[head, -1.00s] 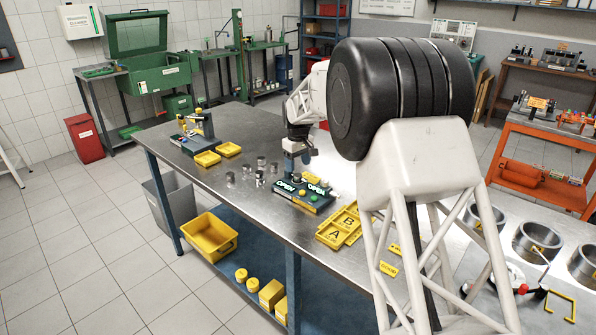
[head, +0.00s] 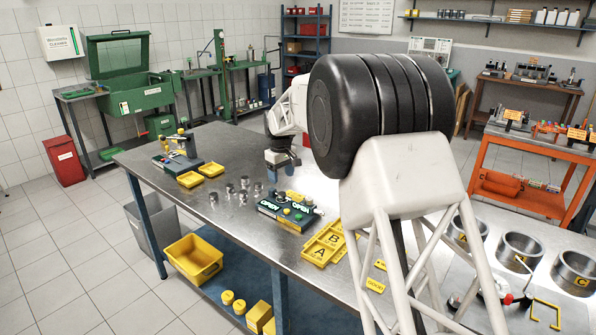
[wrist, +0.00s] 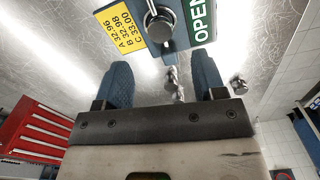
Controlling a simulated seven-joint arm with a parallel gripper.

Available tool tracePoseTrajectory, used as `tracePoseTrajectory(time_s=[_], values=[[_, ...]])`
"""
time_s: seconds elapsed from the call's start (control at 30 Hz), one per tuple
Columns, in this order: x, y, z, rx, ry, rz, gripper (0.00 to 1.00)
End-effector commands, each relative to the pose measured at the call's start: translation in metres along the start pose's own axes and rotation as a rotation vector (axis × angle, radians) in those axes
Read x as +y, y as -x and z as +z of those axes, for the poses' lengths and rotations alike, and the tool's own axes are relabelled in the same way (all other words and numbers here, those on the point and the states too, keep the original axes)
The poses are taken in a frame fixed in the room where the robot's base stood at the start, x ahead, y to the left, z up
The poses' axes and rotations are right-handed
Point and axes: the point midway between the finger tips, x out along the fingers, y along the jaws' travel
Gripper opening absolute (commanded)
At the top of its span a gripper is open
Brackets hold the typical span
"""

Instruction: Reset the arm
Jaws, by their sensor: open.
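My gripper (head: 279,160) is above the workbench (head: 228,150), behind and above the dark station with green OPEN signs (head: 290,212). In the wrist view its two blue fingers (wrist: 163,72) stand wide apart with nothing held between them. That view shows the station's OPEN sign (wrist: 202,22), a yellow label listing A, B and C sizes (wrist: 124,27), and a round metal part (wrist: 160,26) on the station. Small metal pieces (wrist: 238,85) lie on the bench. My arm's large black joint hides part of the bench in the head view.
Several small metal pieces (head: 243,183) stand left of the station. Yellow trays (head: 190,179) and a yellow A/B tray (head: 323,247) lie on the bench. Metal cylinders (head: 520,250) stand at the right. A red cabinet (wrist: 35,135) shows in the wrist view.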

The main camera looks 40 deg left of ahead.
Motion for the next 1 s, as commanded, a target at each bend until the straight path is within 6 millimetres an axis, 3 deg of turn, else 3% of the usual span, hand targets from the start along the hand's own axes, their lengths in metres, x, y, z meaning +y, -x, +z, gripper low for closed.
tracePoseTrajectory(time_s=[0.3, 0.47, 0.67, 1.0], values=[[0.001, 0.001, 0.002, 0.0, -0.002, 0.0, 0.64], [0.007, 0.009, 0.013, 0.003, -0.019, 0.002, 0.64], [0.026, 0.031, 0.051, 0.011, -0.072, 0.007, 0.64], [0.061, 0.081, 0.153, 0.029, -0.211, 0.019, 0.64]])
